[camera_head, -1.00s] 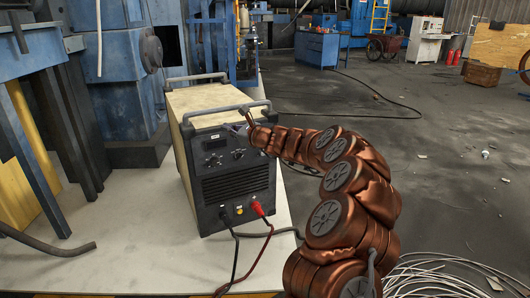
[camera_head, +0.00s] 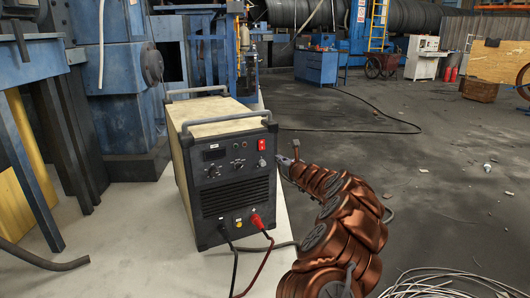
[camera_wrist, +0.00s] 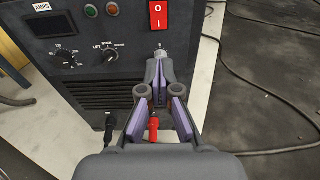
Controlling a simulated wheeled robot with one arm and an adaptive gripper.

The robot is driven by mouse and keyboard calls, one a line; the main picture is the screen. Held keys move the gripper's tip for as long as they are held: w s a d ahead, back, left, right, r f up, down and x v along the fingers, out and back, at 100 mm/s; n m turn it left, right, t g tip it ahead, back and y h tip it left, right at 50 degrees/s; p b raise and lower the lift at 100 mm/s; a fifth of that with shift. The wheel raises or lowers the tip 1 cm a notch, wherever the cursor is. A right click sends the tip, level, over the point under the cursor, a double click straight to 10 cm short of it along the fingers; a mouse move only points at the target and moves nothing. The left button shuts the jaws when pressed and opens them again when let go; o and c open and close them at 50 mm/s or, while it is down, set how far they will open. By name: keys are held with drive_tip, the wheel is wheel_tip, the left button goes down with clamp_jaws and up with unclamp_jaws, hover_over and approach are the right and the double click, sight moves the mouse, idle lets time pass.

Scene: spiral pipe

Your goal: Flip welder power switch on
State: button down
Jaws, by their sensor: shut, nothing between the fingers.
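The welder (camera_head: 222,165) is a box with a dark front panel and pale sides, standing on a light platform. My gripper (camera_head: 281,160) is shut and empty, just right of the panel and a little lower than the switch. In the wrist view its fingertips (camera_wrist: 160,64) point at the panel below the switch, near a small silver fitting (camera_wrist: 160,48). Contact cannot be told.
Knobs (camera_wrist: 110,57) sit left of the switch. A red plug (camera_head: 257,221) with cables is low on the panel. Metal handles (camera_head: 224,118) run along the top edges. Coiled wire (camera_head: 440,285) lies on the floor at right. The floor beyond my arm is mostly open.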

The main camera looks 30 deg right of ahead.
sight(263, 149)
drive_tip(key=shift+w+d+f+p, duration=0.2)
drive_tip(key=shift+w+f+p, duration=0.05)
drive_tip(key=shift+w, duration=1.85)
drive_tip(key=shift+w+d+f+p, duration=0.2)
drive_tip(key=shift+w+d, duration=0.05)
drive_tip(key=shift+w, duration=1.85)
drive_tip(key=shift+w+d+f+p, duration=0.2)
drive_tip(key=shift+w+f+p, duration=0.05)
drive_tip(key=shift+w, duration=1.85)
drive_tip(key=shift+w+a+f, duration=0.1)
drive_tip(key=shift+w+f, duration=0.05)
drive_tip(key=shift+w, duration=0.2)
drive_tip(key=shift+w, duration=0.1)
